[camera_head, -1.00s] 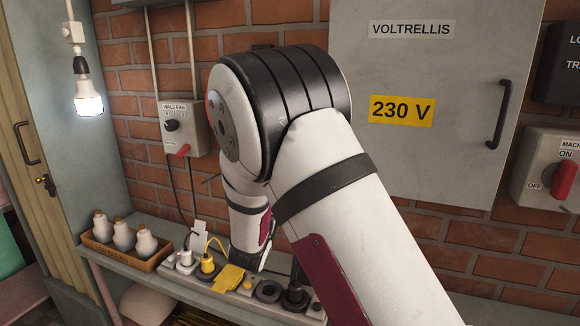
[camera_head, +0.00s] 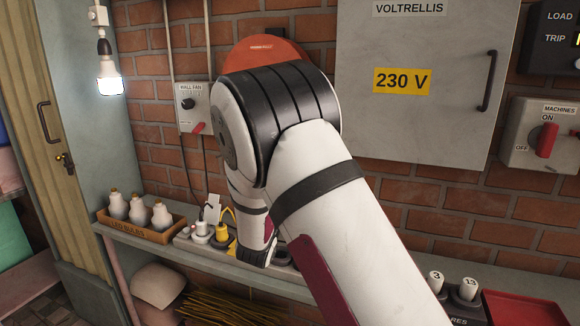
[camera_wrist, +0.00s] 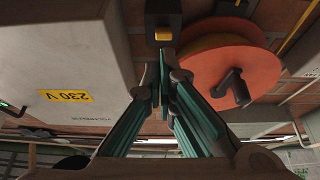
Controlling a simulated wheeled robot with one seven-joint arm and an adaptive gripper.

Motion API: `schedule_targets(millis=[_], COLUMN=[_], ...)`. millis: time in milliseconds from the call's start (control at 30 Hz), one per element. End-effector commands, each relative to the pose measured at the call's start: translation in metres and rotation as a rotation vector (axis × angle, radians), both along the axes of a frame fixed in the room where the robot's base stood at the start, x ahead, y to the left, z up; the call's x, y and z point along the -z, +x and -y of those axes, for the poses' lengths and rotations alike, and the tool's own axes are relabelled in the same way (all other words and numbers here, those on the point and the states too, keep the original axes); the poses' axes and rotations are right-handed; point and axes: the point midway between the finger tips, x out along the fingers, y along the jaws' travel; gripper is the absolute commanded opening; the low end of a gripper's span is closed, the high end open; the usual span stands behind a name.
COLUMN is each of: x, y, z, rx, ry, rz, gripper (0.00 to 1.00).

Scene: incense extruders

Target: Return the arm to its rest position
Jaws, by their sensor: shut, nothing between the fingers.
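My gripper (camera_wrist: 163,80) shows in the wrist view, its teal-sided fingers drawn together with nothing seen between them. In the head view my white arm rises from the bottom right to a black-banded elbow, then folds down toward the shelf. The gripper's fingers are hidden behind the arm there. In the wrist view the fingers point toward a dark box with a yellow part (camera_wrist: 162,34), apart from any visible contact as far as I can tell.
The grey 230 V cabinet (camera_head: 420,130) is right of the elbow and also shows in the wrist view (camera_wrist: 60,60). An orange reel (camera_head: 262,47) is behind the elbow. A bulb tray (camera_head: 150,232), plugs (camera_head: 222,236) and a red tray (camera_head: 520,308) line the shelf. A lit bulb (camera_head: 110,78) hangs left.

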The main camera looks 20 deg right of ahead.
Motion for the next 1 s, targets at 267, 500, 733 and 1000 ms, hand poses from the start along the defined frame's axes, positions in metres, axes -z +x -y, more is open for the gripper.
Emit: schedule_targets(millis=[267, 500, 733, 1000], x=[0.002, -0.006, -0.033, -0.058], y=[0.002, 0.004, 0.001, -0.058], z=[0.001, 0.006, 0.009, -0.019], rx=[0.001, -0.029, -0.215, -0.473], ry=[0.0, 0.047, 0.272, 0.47], rz=[0.0, -0.032, -0.232, -0.544], gripper=[0.0, 0.0, 0.0, 0.0])
